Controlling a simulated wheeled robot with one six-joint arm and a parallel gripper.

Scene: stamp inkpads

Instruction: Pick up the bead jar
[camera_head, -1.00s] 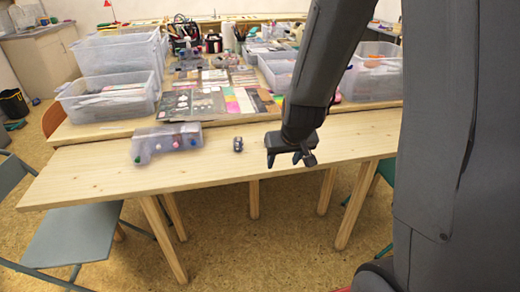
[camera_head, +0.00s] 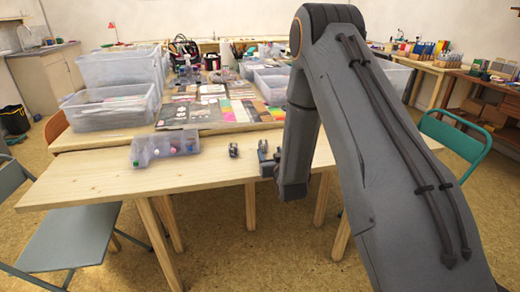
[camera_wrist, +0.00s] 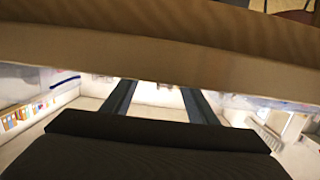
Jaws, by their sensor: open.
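A small jar-like item with dark and pale parts (camera_head: 233,150), which looks like the bead jar, stands on the front wooden table in the head view. It is too small to make out its contents. My gripper (camera_head: 265,160) is open at the table's front edge, to the right of the jar and apart from it, with its fingers toward the jar side. In the wrist view the two fingers (camera_wrist: 158,103) show apart with nothing between them. A wooden table edge crosses above them, and I cannot make out the jar there.
A clear box with coloured items (camera_head: 166,148) sits left of the jar on the front table (camera_head: 95,185). Larger clear bins (camera_head: 110,108) and flat sheets (camera_head: 205,112) crowd the table behind. Chairs stand at left (camera_head: 65,235) and right (camera_head: 455,135). Bare tabletop surrounds the jar.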

